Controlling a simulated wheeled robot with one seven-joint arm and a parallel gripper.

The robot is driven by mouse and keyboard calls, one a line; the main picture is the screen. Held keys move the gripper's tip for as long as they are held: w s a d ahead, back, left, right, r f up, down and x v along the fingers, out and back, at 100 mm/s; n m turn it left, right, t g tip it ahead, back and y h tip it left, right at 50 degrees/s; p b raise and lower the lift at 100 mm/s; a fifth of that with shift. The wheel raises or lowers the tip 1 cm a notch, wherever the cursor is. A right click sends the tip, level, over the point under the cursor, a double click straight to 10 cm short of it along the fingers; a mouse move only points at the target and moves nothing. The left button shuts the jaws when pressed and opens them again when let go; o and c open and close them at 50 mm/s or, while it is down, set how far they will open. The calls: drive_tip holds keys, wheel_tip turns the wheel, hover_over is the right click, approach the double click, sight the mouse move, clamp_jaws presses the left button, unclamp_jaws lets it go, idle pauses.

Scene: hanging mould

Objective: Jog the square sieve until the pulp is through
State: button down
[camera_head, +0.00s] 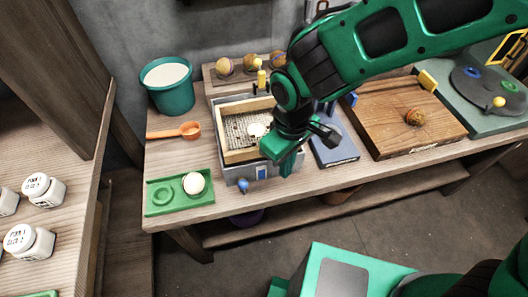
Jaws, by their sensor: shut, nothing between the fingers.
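The square sieve (226,131) is a pale wooden frame with a dark mesh, sitting in a grey box-like stand (232,174) on the workbench. A small pale lump of pulp (256,130) lies on the mesh toward its right side. My gripper (286,160) is shut and empty at the sieve's right front corner, pointing down. My arm comes in from the upper right and hides the sieve's right side. I cannot tell whether my fingers touch the frame.
A teal bucket (167,88) of white stuff stands back left. A blue knob (243,184) sticks out in front.

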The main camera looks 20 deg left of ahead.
drive_tip(key=w, duration=0.1)
drive_tip(key=w+a, duration=0.2)
drive_tip(key=w, duration=0.1)
drive_tip(key=shift+a, duration=0.25)
drive_tip(key=shift+s+d, duration=0.45)
drive_tip(key=shift+s, duration=0.25)
drive_tip(key=shift+s+d, duration=0.4)
drive_tip(key=shift+s, duration=0.3)
drive_tip(key=shift+s+d, duration=0.45)
drive_tip(key=shift+s, duration=0.25)
wheel_tip(320, 180, up, 8)
drive_tip(key=s+d, duration=0.1)
drive_tip(key=s, duration=0.1)
drive_tip(key=shift+s+d, duration=0.25)
drive_tip(key=shift+d, duration=0.05)
